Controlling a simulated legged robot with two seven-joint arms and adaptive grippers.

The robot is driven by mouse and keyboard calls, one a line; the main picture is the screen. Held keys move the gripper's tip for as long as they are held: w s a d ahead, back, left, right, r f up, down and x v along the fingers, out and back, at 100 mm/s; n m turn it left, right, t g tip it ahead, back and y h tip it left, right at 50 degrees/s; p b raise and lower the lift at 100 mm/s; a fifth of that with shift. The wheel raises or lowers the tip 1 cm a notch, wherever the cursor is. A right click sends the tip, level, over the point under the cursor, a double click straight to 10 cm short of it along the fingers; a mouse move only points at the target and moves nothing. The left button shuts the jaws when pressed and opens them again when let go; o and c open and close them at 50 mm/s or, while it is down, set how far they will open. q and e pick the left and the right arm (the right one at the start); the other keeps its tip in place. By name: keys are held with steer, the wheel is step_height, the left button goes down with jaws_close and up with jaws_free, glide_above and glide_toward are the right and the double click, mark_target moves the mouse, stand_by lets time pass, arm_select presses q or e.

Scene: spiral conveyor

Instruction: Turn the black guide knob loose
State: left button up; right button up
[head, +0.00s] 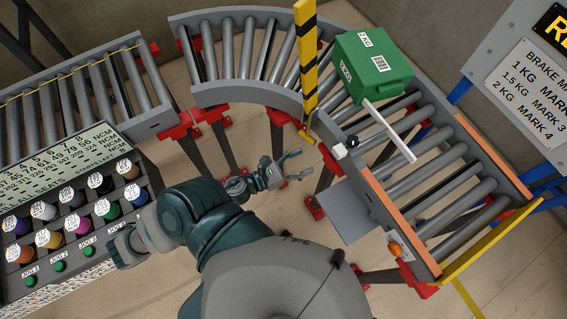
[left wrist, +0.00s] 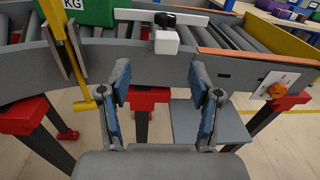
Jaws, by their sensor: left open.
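In the left wrist view the black knob (left wrist: 164,20) shows on top of the white block (left wrist: 166,42), ahead of my fingers. My left gripper (head: 299,165) is open and empty, left of the knob and apart from it. Its two fingers (left wrist: 160,82) stand wide apart in the left wrist view, below the block. My right gripper is not in view.
A green box (head: 372,68) stands on the rollers behind the bar. A yellow-black striped post (head: 307,55) rises left of it. A grey plate (head: 349,216) and an orange button (head: 395,249) lie nearer. A panel of coloured knobs (head: 75,214) is at left.

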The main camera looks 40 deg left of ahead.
arm_select(q)
steer(key=a+f+n+g+y, duration=0.1)
steer(key=a+f+n+y, duration=0.2)
steer(key=f+n, duration=0.5)
steer(key=a+f+n+g+y+b, duration=0.1)
steer(key=a+f+n+y, duration=0.3)
steer(key=f+n, duration=0.5)
steer(key=shift+w+a+f+g, duration=0.35)
steer(key=shift+f+g, duration=0.35)
steer(key=shift+f, duration=2.15)
